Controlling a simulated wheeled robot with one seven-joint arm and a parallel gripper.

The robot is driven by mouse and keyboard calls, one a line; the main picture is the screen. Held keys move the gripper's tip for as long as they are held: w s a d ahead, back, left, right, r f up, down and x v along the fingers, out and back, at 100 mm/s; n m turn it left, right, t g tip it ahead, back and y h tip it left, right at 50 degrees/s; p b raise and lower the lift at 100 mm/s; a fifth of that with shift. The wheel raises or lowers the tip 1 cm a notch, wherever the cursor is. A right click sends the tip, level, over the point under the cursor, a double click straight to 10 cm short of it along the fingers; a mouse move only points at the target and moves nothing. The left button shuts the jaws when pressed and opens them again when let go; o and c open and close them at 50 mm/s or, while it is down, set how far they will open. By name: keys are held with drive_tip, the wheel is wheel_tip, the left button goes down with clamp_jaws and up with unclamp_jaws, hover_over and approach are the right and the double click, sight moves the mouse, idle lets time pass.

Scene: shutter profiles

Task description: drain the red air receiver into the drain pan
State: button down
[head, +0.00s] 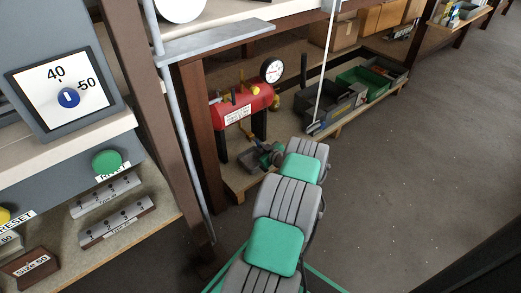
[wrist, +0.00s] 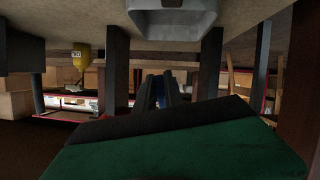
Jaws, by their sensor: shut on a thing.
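The red air receiver (head: 243,106) stands on dark legs on a low wooden shelf under the bench in the head view. A white round gauge (head: 271,70) and yellow fittings are on it. My gripper (head: 263,157) is low beside the receiver's front, partly hidden by my arm. In the wrist view its dark fingers (wrist: 163,91) are shut on a small blue part, which I cannot identify. A grey tray-like shape (wrist: 172,18) shows at the top of that view. I cannot tell whether it is the drain pan. The receiver's underside is hidden in the head view.
A brown post (head: 196,135) and a pale pipe (head: 182,120) stand left of the receiver. Dark grey and green bins (head: 362,78) sit on the shelf to its right. A panel with a dial (head: 67,97) is at the left. The floor (head: 410,160) at right is clear.

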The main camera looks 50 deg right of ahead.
drive_tip(key=shift+a+f+m+y+b, duration=0.15)
drive_tip(key=shift+a+m+y+b, duration=0.25)
drive_tip(key=shift+m+b, duration=0.15)
idle(0.4)
drive_tip(key=c, duration=1.4)
unclamp_jaws()
drive_tip(key=shift+w, duration=0.1)
drive_tip(key=shift+c, duration=0.2)
drive_tip(key=p+v, duration=0.3)
drive_tip(key=v, duration=0.5)
drive_tip(key=shift+p, duration=0.3)
